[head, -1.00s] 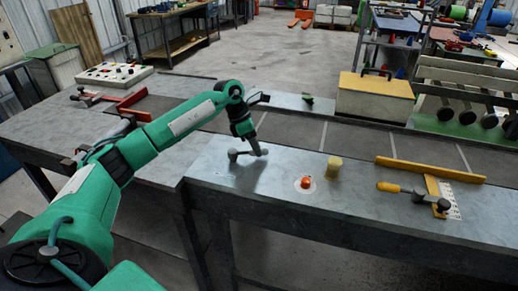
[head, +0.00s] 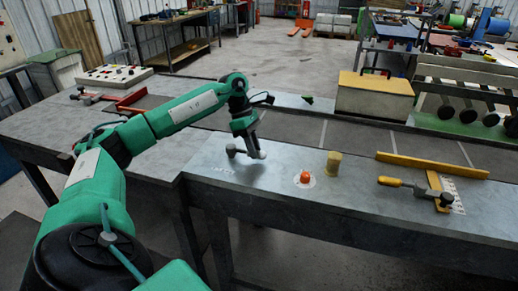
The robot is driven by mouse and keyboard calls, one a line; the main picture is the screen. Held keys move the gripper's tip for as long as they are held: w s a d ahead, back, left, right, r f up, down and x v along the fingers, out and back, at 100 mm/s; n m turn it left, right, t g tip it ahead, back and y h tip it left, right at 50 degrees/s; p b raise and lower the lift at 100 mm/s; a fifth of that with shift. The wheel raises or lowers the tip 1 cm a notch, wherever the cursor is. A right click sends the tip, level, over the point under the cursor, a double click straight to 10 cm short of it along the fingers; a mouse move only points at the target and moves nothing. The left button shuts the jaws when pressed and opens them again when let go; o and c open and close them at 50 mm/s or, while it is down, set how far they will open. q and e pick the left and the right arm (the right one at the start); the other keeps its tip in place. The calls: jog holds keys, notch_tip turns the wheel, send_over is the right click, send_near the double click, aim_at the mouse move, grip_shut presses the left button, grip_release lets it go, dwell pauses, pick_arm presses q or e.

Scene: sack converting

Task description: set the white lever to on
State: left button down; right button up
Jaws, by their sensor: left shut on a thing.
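The white lever (head: 240,152) is a short, pale grey-white bar on the metal bench top, left of the orange button. It lies low, with its outer end to the right. My left gripper (head: 257,151) comes down from above and is shut on the lever near that right end. The fingers hide part of the bar. Small pale markings (head: 222,168) lie on the bench just in front of the lever, too small to read. My right gripper is not in view.
An orange button (head: 304,177) and a yellow cylinder (head: 333,163) stand right of the lever. Farther right are a yellow-handled lever (head: 402,184) and a yellow rail (head: 430,166). A dark conveyor belt (head: 350,138) runs behind. The bench front around the lever is clear.

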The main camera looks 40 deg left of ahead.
pick_arm(q)
jog(key=c, duration=1.2)
grip_release()
jog(key=b+v, duration=0.1)
jog(key=v, duration=1.3)
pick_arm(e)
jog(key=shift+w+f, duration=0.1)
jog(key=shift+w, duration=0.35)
pick_arm(q)
jog(key=shift+f, duration=0.1)
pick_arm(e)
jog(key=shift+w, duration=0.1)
